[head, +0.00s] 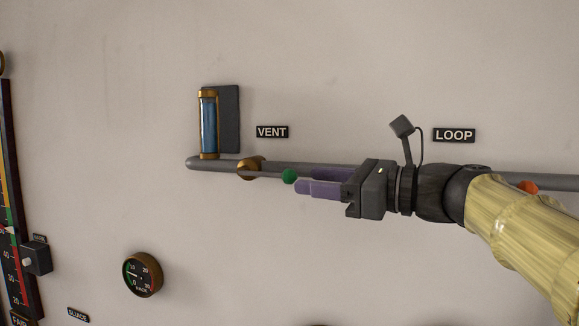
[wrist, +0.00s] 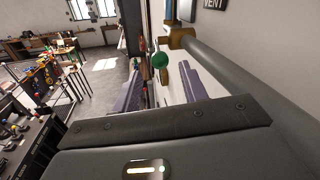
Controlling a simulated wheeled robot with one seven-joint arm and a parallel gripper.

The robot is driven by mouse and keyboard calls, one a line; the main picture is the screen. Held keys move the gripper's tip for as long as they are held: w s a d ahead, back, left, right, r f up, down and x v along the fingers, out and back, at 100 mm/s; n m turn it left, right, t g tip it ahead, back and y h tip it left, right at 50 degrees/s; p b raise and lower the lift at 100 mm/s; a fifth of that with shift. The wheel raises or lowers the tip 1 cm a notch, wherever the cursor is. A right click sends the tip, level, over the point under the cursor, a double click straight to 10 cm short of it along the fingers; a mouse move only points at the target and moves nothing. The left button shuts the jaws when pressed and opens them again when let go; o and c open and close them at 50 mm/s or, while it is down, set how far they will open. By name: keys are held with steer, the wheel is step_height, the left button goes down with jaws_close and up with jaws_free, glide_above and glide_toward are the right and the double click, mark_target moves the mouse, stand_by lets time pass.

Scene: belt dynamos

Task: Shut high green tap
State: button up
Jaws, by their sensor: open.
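The green tap has a brass body (head: 250,168) on the grey pipe below the VENT label. Its thin lever runs right, nearly along the pipe, to a round green knob (head: 289,176). My gripper (head: 304,179) comes from the right with its purple fingers pointing left. It is open, and the fingertips sit just right of the knob. In the wrist view the green knob (wrist: 161,61) shows ahead, between the lines of the two fingers (wrist: 158,78), with the brass body (wrist: 181,38) behind it. I cannot tell whether a finger touches the knob.
The pipe (head: 210,163) runs along the wall close behind my fingers. A blue sight glass (head: 208,127) stands at its left end. An orange knob (head: 528,187) shows right, partly behind my arm. A round gauge (head: 142,274) hangs lower left. The wall below the tap is clear.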

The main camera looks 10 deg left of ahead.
mark_target(296, 176)
steer(key=p+x, duration=0.1)
steer(key=x, duration=0.3)
steer(key=shift+a+r+p, duration=0.15)
steer(key=shift+a+p, duration=0.1)
steer(key=shift+p, duration=0.15)
steer(key=shift+w+a, duration=0.25)
steer(key=shift+a, duration=0.35)
steer(key=shift+s, duration=0.1)
steer(key=c, duration=0.3)
jaws_close()
